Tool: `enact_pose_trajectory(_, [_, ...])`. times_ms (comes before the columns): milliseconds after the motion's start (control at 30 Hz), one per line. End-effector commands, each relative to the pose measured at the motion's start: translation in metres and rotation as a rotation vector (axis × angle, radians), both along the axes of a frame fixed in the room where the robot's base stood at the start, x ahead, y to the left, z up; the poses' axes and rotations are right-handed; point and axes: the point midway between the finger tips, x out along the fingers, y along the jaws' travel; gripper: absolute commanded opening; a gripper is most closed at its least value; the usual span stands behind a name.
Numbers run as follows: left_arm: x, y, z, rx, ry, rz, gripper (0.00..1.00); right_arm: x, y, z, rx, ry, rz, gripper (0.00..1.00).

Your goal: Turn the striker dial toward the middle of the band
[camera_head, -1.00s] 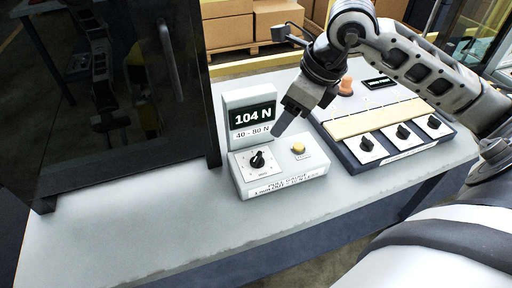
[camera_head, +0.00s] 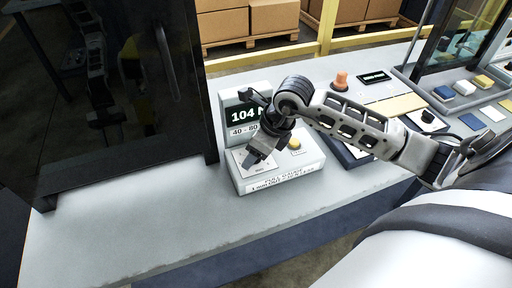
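My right gripper (camera_head: 251,160) points down over the dial plate (camera_head: 261,169). The black dial knob is hidden behind the gripper, so I cannot tell whether the fingers touch it or how far apart they are. My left gripper is not in view.
A dark cabinet (camera_head: 110,110) stands left of the unit. To the right, partly behind my arm, are a dial panel, an orange knob (camera_head: 341,79) and a tray with coloured blocks (camera_head: 463,88). The bench front (camera_head: 130,230) is clear. Boxes on pallets stand behind a yellow rail.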

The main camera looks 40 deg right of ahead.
Motion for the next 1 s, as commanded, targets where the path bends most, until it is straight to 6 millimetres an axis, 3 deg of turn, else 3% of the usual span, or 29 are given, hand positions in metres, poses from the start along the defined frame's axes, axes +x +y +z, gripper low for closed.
enact_pose_trajectory(167, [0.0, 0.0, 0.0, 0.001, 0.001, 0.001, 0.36, 0.0, 0.0, 0.0, 0.0, 0.0, 0.0, 0.57])
enact_pose_trajectory(300, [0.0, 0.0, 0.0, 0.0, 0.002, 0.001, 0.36, 0.0, 0.0, 0.0, 0.0, 0.0, 0.0, 0.18])
enact_pose_trajectory(333, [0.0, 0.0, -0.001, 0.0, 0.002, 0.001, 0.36, 0.0, 0.0, 0.0, 0.0, 0.0, 0.0, 0.15])
enact_pose_trajectory(667, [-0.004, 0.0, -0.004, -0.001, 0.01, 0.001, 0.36, 0.0, 0.0, 0.0, 0.0, 0.0, -0.032, 0.15])
enact_pose_trajectory(1000, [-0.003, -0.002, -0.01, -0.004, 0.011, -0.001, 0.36, 0.0, 0.002, -0.001, 0.0, -0.001, -0.243, 0.15])
